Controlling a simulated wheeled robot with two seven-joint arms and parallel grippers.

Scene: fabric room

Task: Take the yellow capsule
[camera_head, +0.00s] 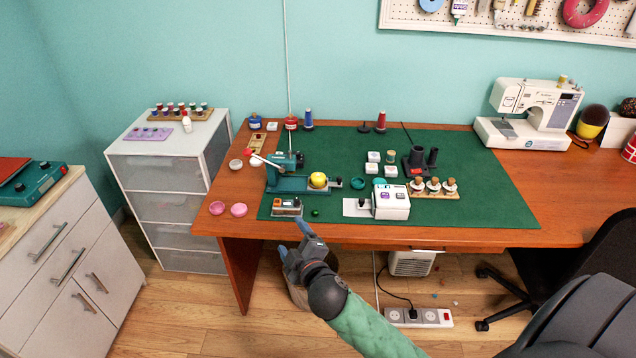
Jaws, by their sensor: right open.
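A yellow capsule (318,180), small and round, sits on the teal press-like device (290,186) on the green mat, toward the left of the desk. My right gripper (292,238) is in front of the desk's front edge, below and left of the capsule and apart from it. Its blue fingers are spread and hold nothing. My left gripper is not in view.
The green mat (480,200) holds a white box device (390,202), a small brown-and-white block (287,207) and spools. A sewing machine (535,115) stands at the right. Pink bowls (239,210) lie on the left. A black chair (580,260) is at front right.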

